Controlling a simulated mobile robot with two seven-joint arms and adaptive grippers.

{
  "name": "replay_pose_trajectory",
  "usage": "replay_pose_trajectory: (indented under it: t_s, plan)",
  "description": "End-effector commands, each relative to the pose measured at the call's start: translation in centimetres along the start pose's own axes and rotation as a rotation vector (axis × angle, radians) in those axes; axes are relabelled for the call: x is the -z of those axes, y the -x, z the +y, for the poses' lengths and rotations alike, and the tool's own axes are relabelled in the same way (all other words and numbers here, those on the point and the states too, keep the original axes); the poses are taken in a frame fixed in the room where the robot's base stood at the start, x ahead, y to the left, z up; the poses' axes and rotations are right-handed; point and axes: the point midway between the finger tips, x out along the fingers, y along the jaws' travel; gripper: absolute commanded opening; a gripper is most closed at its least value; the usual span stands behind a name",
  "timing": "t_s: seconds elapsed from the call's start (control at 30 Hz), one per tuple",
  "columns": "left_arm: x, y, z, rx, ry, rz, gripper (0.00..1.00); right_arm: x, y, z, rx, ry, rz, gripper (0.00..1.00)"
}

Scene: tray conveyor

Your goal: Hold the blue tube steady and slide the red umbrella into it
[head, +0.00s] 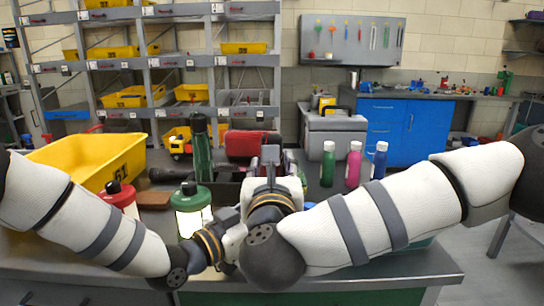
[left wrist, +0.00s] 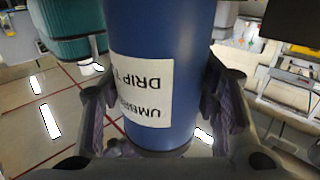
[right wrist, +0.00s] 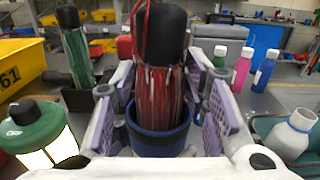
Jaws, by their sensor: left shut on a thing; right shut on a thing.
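The blue tube (left wrist: 155,55) fills the middle of the left wrist view, with a white label in upside-down lettering. My left gripper (left wrist: 158,110) is shut around the tube, a finger on each side. The red umbrella (right wrist: 160,95), with a black handle, stands upright in the right wrist view between the purple-padded fingers of my right gripper (right wrist: 162,112), which is shut on it. Its lower end is inside the rim of the blue tube (right wrist: 150,145); how deep it sits is hidden. In the head view my arms hide the tube and umbrella.
A yellow bin (head: 95,160) stands at left. A red-and-white bottle (head: 122,198), a green-and-white bottle (head: 191,205) and a dark green upright item (head: 199,145) are close by. Green (head: 328,165), pink (head: 353,165) and blue (head: 379,162) bottles stand right of centre. A grey toolbox (head: 333,130) is behind.

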Motion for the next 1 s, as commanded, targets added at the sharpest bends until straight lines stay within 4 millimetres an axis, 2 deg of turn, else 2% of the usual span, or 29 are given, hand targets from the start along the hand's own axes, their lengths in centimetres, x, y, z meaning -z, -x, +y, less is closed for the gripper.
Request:
replay_pose_trajectory:
  t_s: [1.0]
  plan:
    - [0.02, 0.01, 0.0, 0.0, 0.0, 0.0, 0.25, 0.86, 0.01, 0.01, 0.0, -0.001, -0.002, 0.0]
